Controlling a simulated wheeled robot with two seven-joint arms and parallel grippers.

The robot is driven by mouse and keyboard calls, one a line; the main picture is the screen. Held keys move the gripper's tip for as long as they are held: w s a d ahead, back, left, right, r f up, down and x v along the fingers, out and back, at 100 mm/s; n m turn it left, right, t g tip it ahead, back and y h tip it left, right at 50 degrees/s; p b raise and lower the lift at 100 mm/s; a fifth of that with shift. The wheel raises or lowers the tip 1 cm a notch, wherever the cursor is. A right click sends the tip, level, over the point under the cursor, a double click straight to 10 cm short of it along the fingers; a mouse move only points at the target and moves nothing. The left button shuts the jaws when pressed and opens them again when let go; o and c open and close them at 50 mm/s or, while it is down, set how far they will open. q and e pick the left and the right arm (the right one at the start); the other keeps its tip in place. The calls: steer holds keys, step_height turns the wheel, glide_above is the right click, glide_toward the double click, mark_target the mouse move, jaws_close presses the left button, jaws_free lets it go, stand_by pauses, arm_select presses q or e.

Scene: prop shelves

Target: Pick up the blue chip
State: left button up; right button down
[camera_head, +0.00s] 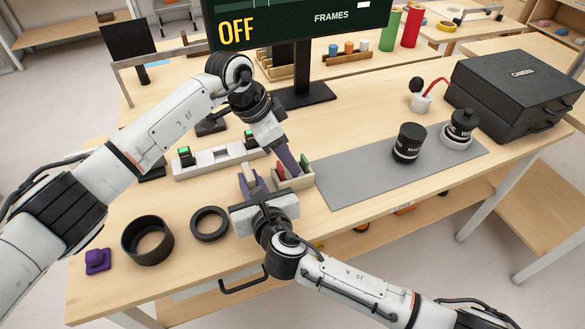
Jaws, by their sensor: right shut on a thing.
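No blue chip can be made out clearly. A small pale holder (294,183) with a red and a green piece in it stands near the table's middle. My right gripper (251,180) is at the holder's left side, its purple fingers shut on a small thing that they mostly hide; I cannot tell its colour. My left gripper (291,160) hangs over the back of the holder with its purple fingers pointing down. Its fingertips overlap the holder in the picture, and I cannot tell whether they are open.
Two black rings (147,241) (210,224) and a purple piece (98,261) lie at front left. A grey mat (360,178) with two black lenses (409,143) (460,128) lies right. A black case (515,85), a switch box (215,159) and a monitor (297,25) stand farther back.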

arm_select(q)
steer(key=shift+x, duration=1.2)
steer(key=c, duration=1.1)
steer(key=shift+r, duration=0.1)
step_height(320, 180, up, 10)
